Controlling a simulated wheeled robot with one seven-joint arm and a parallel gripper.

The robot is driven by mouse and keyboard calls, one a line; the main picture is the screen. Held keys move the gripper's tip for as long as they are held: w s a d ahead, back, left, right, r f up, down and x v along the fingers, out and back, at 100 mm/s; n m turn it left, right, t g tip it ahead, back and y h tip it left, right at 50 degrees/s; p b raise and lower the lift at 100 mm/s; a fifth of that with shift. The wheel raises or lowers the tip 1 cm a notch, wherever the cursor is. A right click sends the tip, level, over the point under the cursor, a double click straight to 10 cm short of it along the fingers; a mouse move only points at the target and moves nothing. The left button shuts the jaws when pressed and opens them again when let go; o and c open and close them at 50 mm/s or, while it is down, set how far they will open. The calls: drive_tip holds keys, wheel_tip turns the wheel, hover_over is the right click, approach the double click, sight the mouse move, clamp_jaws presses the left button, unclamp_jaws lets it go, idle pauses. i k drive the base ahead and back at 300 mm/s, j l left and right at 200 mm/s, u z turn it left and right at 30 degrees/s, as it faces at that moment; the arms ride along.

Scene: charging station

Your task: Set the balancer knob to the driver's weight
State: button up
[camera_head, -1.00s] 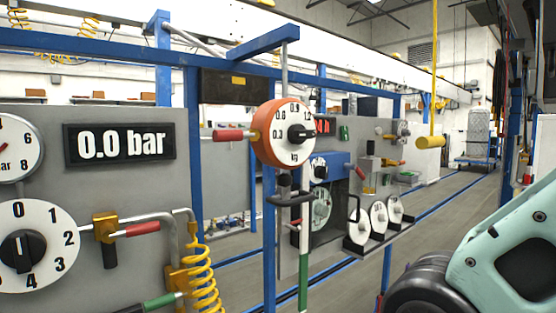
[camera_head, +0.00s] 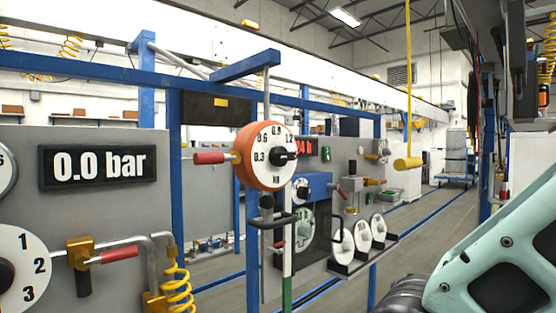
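The balancer (camera_head: 245,167) is an orange round housing hanging from a blue overhead beam. Its white dial (camera_head: 270,170) carries marks including 0.3, 0.6, 0.9 and 1.2, with a unit label at the bottom. The black balancer knob (camera_head: 284,156) sits at the dial's centre; its exact setting is too small to read. A red-handled lever (camera_head: 210,157) sticks out of the housing's left side. A dark tool hangs below the balancer. Part of my mint-green arm fills the lower right. My gripper is not in view, and no driver weight is readable.
A grey panel on the left bears a "0.0 bar" display (camera_head: 98,167), a large dial (camera_head: 22,270), a red-handled valve (camera_head: 118,255) and a yellow coiled hose (camera_head: 178,290). Several white discs stand on a rack (camera_head: 365,252). A yellow pull handle (camera_head: 408,163) hangs at right. Open floor (camera_head: 415,215) runs behind.

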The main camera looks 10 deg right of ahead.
sight(279, 155)
drive_tip(key=l+u, duration=0.4)
drive_tip(key=k+l+u, duration=0.1)
drive_tip(key=u, duration=0.25)
drive_tip(key=k+l+u, duration=0.2)
drive_tip(key=u, duration=0.2)
